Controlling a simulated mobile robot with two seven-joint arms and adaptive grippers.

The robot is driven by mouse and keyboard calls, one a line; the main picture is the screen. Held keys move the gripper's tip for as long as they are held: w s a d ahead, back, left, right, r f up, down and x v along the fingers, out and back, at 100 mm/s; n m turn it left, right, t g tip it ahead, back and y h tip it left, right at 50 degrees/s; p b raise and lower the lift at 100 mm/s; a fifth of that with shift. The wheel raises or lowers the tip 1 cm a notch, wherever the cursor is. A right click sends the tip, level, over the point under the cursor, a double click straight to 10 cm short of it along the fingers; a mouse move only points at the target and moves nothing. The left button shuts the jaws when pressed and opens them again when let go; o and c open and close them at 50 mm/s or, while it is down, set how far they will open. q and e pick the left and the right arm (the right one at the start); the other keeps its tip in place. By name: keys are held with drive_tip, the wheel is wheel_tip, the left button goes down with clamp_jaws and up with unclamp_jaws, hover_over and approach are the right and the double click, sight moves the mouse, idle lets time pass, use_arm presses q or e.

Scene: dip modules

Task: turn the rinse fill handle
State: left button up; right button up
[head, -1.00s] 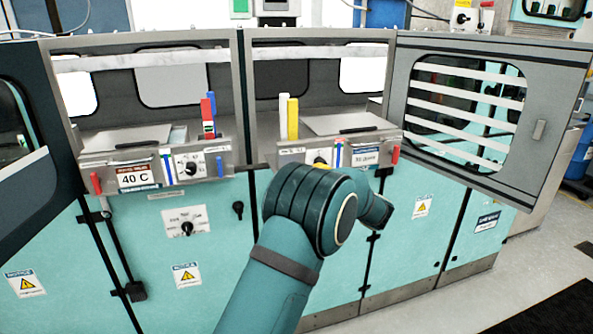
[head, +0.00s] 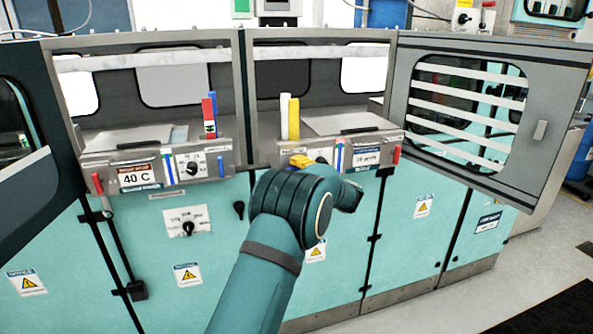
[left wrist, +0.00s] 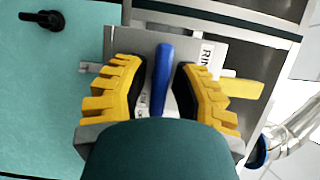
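The rinse fill handle is a blue lever (left wrist: 163,78) in the left wrist view, beside a white label (left wrist: 206,60) whose visible letters read "RIN". My left gripper (left wrist: 168,82) is open, with its yellow ridged fingers on either side of the lever. A small gap shows between the lever and each finger. In the head view my left gripper (head: 301,161) is at the front of the right-hand bath module, under a small white label, and hides the lever there. My right gripper is not in view.
A black knob (head: 238,209) sticks out of the teal cabinet left of my gripper. A red lever (head: 397,154) is at the module's right end. White and yellow upright pieces (head: 293,118) stand above. An open windowed door (head: 570,110) is at the right.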

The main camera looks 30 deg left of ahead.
use_arm(q)
clamp_jaws()
